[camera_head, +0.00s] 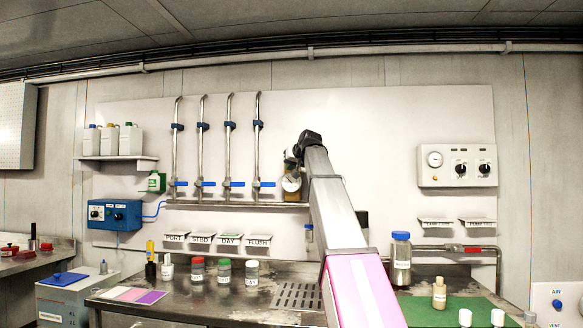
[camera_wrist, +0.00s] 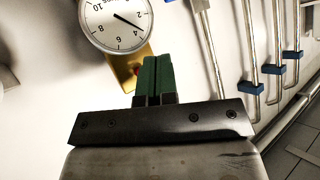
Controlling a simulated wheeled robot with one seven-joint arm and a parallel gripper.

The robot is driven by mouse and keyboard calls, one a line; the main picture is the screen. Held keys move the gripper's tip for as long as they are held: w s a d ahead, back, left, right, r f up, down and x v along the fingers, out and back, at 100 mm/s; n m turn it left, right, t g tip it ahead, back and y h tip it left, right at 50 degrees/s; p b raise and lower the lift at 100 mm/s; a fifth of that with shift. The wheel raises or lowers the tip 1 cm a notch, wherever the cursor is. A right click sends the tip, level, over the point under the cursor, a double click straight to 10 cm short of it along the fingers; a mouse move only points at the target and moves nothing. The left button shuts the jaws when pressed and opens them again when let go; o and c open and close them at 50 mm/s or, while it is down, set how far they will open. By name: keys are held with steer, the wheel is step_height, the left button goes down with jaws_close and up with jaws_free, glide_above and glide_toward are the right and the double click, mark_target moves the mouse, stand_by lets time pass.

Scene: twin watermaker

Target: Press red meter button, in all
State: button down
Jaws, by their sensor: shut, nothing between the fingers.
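A round white dial meter (camera_wrist: 115,22) is on the wall at the top of the wrist view, with a brass-coloured body (camera_wrist: 122,70) below it. A small bit of red (camera_wrist: 135,69) shows on the brass beside my fingers; most of it is hidden. My gripper (camera_wrist: 153,62) has green fingers, shut with nothing between them, in front of the brass body. I cannot tell whether they touch it. In the head view the meter (camera_head: 291,183) is partly hidden behind my arm, and my fingers cannot be made out there.
Several vertical pipes with blue valve handles (camera_head: 233,184) stand just left of the meter in the head view. Labelled trays (camera_head: 202,236) hang below. A metal bench (camera_head: 180,300) carries capped bottles. A control panel (camera_head: 457,166) with knobs is on the right wall.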

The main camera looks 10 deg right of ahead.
steer(key=shift+w+d, duration=0.3)
steer(key=shift+w, duration=0.65)
steer(key=shift+w+d, duration=0.3)
steer(key=shift+w, duration=0.65)
stand_by(0.5)
steer(key=shift+w+d, duration=0.15)
steer(key=shift+w, duration=0.25)
steer(key=shift+w+d, duration=0.1)
steer(key=shift+w, duration=0.35)
stand_by(0.8)
steer(key=shift+s, duration=0.15)
steer(key=shift+s+a, duration=0.25)
steer(key=shift+s, duration=0.45)
steer(key=shift+s+a, duration=0.25)
steer(key=shift+s, duration=0.55)
steer(key=shift+s+a, duration=0.25)
steer(key=shift+s, duration=0.55)
steer(key=shift+s+a, duration=0.25)
steer(key=shift+s, duration=0.55)
